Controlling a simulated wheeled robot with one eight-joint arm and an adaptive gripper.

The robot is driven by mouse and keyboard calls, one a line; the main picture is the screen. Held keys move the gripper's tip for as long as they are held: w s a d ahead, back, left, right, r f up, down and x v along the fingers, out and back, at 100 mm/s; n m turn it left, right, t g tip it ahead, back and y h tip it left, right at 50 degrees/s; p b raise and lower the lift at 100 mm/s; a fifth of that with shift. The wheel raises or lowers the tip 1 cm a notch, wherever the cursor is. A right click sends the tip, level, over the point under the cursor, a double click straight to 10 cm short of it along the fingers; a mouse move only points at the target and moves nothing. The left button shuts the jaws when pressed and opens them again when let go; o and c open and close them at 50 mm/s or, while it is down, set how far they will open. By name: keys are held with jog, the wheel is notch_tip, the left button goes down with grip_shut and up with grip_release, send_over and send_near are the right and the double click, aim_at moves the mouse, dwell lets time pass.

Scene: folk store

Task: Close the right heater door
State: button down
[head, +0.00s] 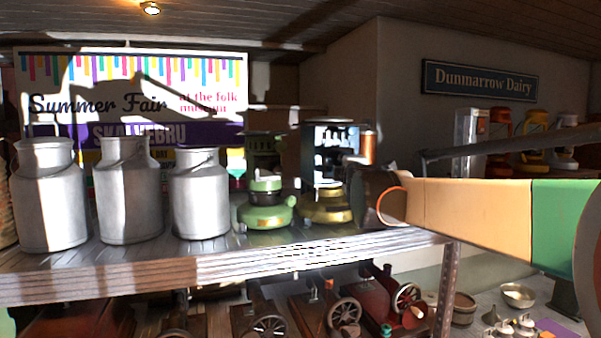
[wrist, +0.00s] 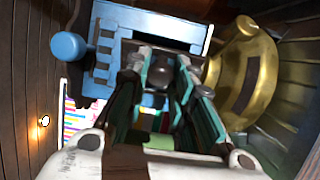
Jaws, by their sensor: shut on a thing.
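A heater (head: 335,150) with a dark blue-grey frame and a brass base (head: 330,208) stands on the shelf, right of the green stove. In the wrist view its blue body (wrist: 160,22) shows turned sideways, with the rounded brass part (wrist: 238,78) on the right. My gripper (wrist: 164,62) is at the heater's body, its teal-edged fingers close together around a small grey rounded part, seemingly on the heater's door. I cannot tell how far the door stands open. In the head view my arm comes in from the right, and its dark end hides the fingertips.
Three metal milk cans (head: 128,190) stand left on the shelf (head: 225,262). A green stove (head: 265,208) stands close left of the heater. Model engines (head: 345,312) sit below. Lanterns (head: 533,135) stand at the back right, under the dairy sign (head: 480,82).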

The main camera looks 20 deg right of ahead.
jog(key=w+d+n+y+b, duration=0.1)
jog(key=w+d+n+y, duration=0.3)
jog(key=n+y, duration=0.4)
jog(key=shift+d+n+t+y, duration=0.3)
jog(key=shift+d+y, duration=0.4)
jog(key=shift+y, duration=1.9)
jog(key=c, duration=1.8)
grip_release()
jog(key=o, duration=0.4)
jog(key=shift+w, duration=0.25)
jog(key=shift+o, duration=0.2)
jog(key=shift+s, duration=0.15)
